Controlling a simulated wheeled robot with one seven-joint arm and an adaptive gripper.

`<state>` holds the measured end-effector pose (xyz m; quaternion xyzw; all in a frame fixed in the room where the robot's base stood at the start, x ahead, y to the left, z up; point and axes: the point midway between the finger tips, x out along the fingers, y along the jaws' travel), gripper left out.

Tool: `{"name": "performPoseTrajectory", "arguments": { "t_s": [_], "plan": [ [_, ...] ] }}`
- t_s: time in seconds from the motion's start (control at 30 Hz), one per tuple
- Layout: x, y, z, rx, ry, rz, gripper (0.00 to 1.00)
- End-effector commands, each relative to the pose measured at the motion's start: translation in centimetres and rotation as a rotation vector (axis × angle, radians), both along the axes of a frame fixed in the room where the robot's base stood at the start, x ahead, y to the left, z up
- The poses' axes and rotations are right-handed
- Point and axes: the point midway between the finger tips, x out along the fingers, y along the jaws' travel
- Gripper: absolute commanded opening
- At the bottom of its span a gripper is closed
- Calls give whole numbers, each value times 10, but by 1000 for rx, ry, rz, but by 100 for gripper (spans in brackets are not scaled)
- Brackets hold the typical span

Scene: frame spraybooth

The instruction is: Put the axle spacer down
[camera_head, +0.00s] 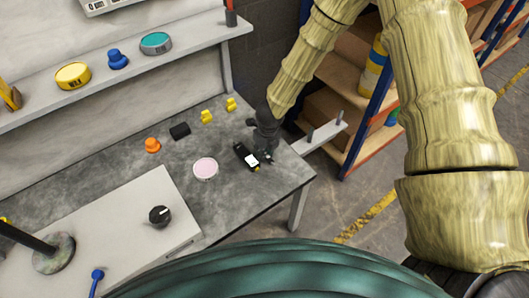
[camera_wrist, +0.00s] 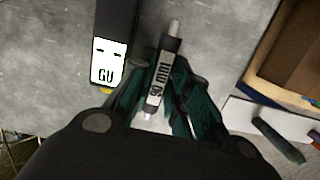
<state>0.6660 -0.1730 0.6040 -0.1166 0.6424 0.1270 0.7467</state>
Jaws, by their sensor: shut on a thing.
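In the head view my gripper (camera_head: 266,153) is low over the right end of the grey worktable (camera_head: 225,215); the spacer is too small there to make out clearly. I cannot tell whether the spacer touches the tabletop.
A black device with a white label (camera_head: 246,156) lies just left of my gripper; it also shows in the wrist view (camera_wrist: 112,35). A pink round dish (camera_head: 205,169), a black block (camera_head: 180,131), an orange knob (camera_head: 152,145) and yellow pieces (camera_head: 206,117) stand farther left.

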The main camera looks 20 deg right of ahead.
Motion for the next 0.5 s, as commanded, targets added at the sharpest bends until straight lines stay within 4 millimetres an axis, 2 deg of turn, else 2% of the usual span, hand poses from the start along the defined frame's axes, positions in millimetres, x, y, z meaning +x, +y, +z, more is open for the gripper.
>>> {"name": "performPoseTrajectory", "arguments": {
  "t_s": [0.1,0.47,0.5],
  "plan": [
    [0,0,-10,0,0,0,0],
    [0,0,-13,1,-1,0,0],
    [1,0,-13,0,-1,0,22]
  ]
}}
